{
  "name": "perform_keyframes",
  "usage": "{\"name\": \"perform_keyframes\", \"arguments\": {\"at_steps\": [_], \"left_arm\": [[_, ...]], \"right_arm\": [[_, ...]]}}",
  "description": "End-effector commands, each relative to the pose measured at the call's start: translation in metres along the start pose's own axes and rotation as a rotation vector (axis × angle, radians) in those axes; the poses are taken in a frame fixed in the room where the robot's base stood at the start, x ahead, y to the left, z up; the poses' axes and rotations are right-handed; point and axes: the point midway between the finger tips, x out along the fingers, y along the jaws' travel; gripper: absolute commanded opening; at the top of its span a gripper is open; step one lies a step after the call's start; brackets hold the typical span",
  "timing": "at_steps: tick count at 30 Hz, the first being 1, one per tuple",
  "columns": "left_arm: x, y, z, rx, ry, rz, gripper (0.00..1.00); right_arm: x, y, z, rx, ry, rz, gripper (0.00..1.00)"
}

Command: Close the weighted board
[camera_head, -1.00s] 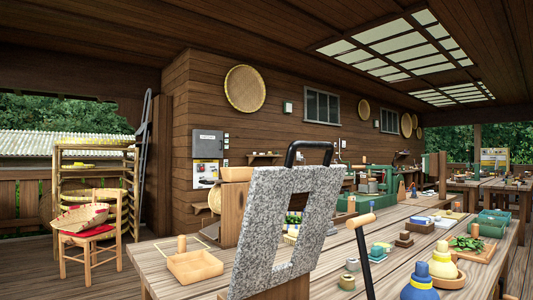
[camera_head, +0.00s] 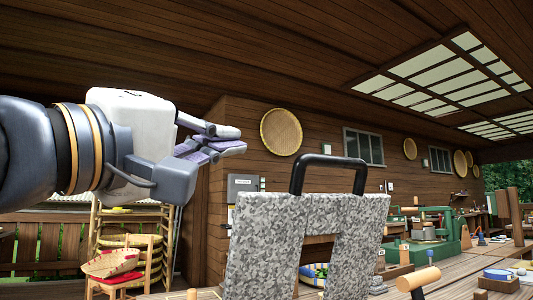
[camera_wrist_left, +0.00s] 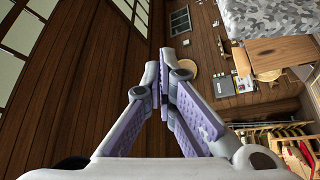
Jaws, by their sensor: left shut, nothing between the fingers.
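The weighted board is a speckled grey stone-like frame (camera_head: 265,240) with a rectangular opening and a black handle (camera_head: 328,159) along its top edge. It stands raised, nearly upright, at the near end of the table. The board also shows at the upper right of the left wrist view (camera_wrist_left: 275,18). My left gripper (camera_head: 238,139) reaches in from the left, above and to the left of the handle, apart from it. Its fingers are shut and empty, and they also show in the left wrist view (camera_wrist_left: 163,82). My right gripper is out of view.
A green machine (camera_head: 430,232) stands farther back on the table. A chair with a basket (camera_head: 120,265) is at the lower left. The space above the handle is clear.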

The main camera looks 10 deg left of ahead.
Motion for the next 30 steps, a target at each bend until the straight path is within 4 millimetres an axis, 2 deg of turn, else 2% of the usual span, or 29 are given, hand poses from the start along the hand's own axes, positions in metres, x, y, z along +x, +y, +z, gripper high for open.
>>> {"name": "perform_keyframes", "arguments": {"at_steps": [12,15,19,30], "left_arm": [[0.090,-0.001,0.002,-0.002,-0.003,-0.004,0.00],[0.083,-0.004,0.021,0.001,-0.008,-0.003,0.00],[0.078,-0.004,0.034,0.000,-0.006,-0.004,0.00],[0.075,-0.001,0.039,0.000,-0.003,-0.002,0.00]], "right_arm": [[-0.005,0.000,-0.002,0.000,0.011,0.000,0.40],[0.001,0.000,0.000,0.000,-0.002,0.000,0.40],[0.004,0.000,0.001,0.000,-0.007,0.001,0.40],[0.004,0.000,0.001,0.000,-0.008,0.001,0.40]]}}
